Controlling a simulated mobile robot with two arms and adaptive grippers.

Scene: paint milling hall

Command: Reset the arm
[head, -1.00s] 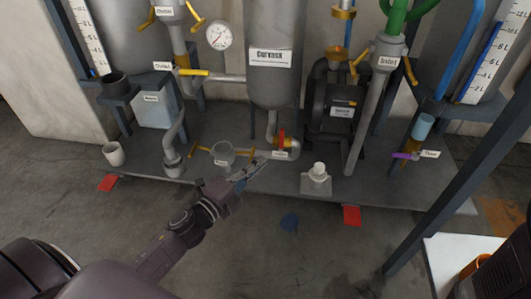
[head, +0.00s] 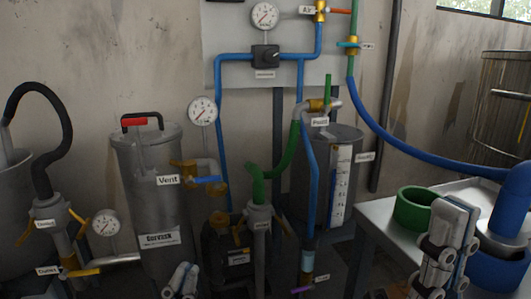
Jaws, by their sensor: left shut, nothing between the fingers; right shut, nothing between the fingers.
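My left gripper (head: 183,273) shows at the bottom edge of the head view, pointing up, shut and empty, in front of the lower part of the grey Corvusk vessel (head: 150,205). The rest of my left arm is below the picture. My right gripper (head: 455,225) is at the lower right, pointing up, shut and empty. It appears in front of the grey table and beside a green ring-shaped object (head: 413,207). Neither gripper visibly holds anything.
The table (head: 378,222) at right carries the green ring and a blue object (head: 512,215). The Vent valve (head: 207,180), gauges (head: 202,111), a scaled tank (head: 318,180) and blue pipes fill the middle. A black hose (head: 62,110) arches at left.

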